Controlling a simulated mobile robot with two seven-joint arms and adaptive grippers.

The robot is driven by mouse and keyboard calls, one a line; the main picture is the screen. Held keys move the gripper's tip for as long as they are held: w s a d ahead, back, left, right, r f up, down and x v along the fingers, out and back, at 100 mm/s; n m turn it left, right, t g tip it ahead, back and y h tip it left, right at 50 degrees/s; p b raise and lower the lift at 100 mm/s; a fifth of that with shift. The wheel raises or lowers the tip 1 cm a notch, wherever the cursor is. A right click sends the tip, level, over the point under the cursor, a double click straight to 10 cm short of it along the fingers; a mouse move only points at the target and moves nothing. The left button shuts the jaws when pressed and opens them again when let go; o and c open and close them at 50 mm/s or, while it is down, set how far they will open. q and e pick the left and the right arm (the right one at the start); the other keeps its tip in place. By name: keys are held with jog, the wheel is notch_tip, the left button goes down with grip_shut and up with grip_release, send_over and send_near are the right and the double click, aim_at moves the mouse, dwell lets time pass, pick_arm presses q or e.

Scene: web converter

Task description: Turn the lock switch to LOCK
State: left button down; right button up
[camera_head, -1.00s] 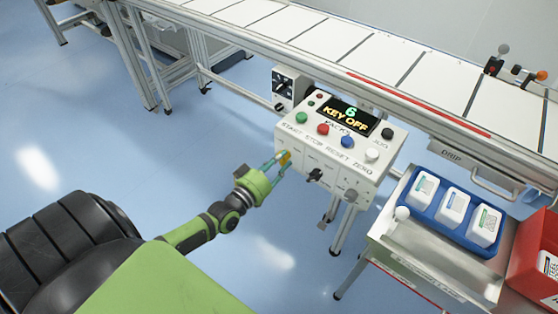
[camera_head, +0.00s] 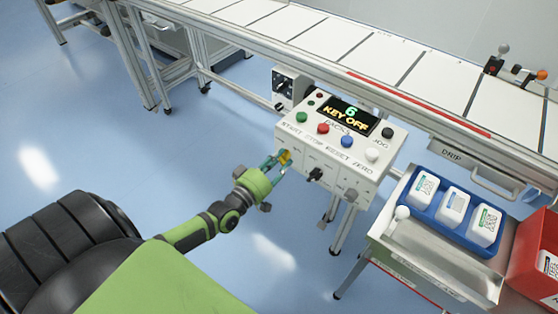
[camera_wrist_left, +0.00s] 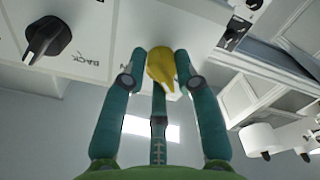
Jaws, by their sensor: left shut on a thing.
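The control box (camera_head: 325,190) stands in the middle of the head view, and its display (camera_head: 347,116) reads KEY OFF with a 6 above. A yellow knob (camera_head: 286,156) sits at the left of its front face; I take it as the lock switch, but its label is not readable. My left gripper (camera_head: 279,161) reaches it from the lower left and is shut on it. In the left wrist view the teal fingers (camera_wrist_left: 160,78) stand around the yellow knob (camera_wrist_left: 161,66), which points down and slightly right. My right gripper is not in view.
A black knob (camera_head: 315,175) sits right of the yellow one; it also shows in the left wrist view (camera_wrist_left: 48,40). Coloured buttons line the box top. A blue tray (camera_head: 436,216) with white containers is at the right. A conveyor (camera_head: 330,45) runs behind.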

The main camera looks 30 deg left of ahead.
pick_arm(q)
jog(key=shift+s+d+f, duration=0.1)
jog(key=shift+f, duration=0.25)
jog(key=c, duration=1)
grip_release()
jog(key=shift+o, duration=0.2)
jog(key=shift+r, duration=0.1)
jog(key=s+a, duration=0.1)
jog(key=s, duration=1.1)
jog(key=shift+w, duration=0.1)
